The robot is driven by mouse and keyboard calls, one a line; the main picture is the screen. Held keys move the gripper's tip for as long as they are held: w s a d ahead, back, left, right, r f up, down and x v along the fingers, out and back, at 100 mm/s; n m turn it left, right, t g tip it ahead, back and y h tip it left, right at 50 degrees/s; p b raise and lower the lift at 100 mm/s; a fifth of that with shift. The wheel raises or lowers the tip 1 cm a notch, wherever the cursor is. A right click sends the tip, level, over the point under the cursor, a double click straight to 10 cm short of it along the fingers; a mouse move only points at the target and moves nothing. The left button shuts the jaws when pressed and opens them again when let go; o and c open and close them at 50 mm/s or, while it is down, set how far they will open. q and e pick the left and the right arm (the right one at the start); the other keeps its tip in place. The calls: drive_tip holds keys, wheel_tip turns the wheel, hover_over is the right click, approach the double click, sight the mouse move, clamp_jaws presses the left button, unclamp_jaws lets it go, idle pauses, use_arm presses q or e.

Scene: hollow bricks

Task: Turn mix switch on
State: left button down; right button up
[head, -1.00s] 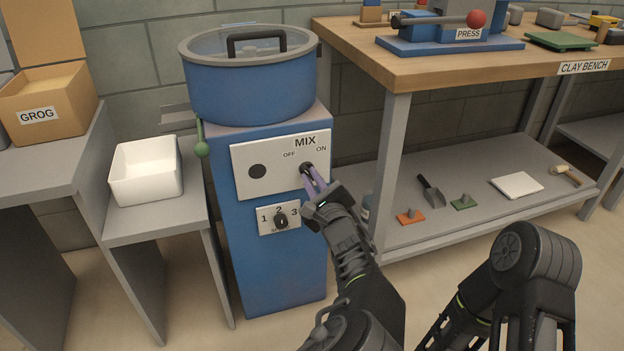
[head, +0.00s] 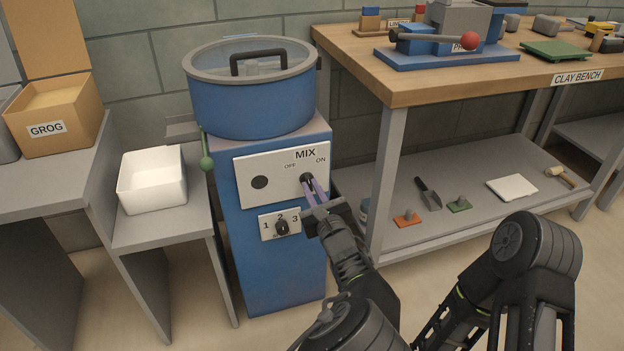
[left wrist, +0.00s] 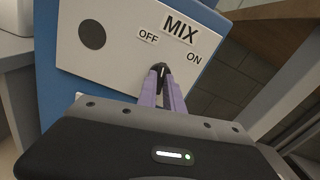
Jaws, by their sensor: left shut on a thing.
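The mix switch (head: 307,178) is a small dark knob on the white MIX panel (head: 268,191), on the front of the blue mixer (head: 270,265). OFF is printed above it to the left and ON above it to the right. My left gripper (head: 308,181) has its purple fingers shut on the knob. In the left wrist view the fingertips (left wrist: 161,72) close around the dark switch (left wrist: 160,68), below the OFF and ON labels. The fingers partly hide the knob, so its exact setting is hard to tell. My right gripper is out of view; only its arm shows.
A round dark button (head: 260,182) sits left on the panel. A 1-2-3 selector knob (head: 282,227) is just below. The lidded blue drum (head: 252,100) tops the mixer. The clay bench (head: 398,95) stands close on the right, a white bin (head: 152,190) on the left.

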use_arm(q)
drive_tip(key=m+p, duration=0.4)
drive_tip(key=shift+r+m+p, duration=0.25)
drive_tip(key=shift+m+p, duration=0.05)
drive_tip(key=m+p, duration=0.2)
drive_tip(key=m, duration=0.1)
drive_tip(key=shift+f, duration=0.15)
drive_tip(key=shift+f+m+p, duration=0.1)
drive_tip(key=shift+m+p, duration=0.4)
drive_tip(key=shift+m, duration=0.3)
drive_tip(key=c, duration=1.5)
unclamp_jaws()
drive_tip(key=p+v, duration=0.1)
drive_tip(key=v, duration=0.6)
drive_tip(key=shift+s+d, duration=0.15)
drive_tip(key=shift+s, duration=0.2)
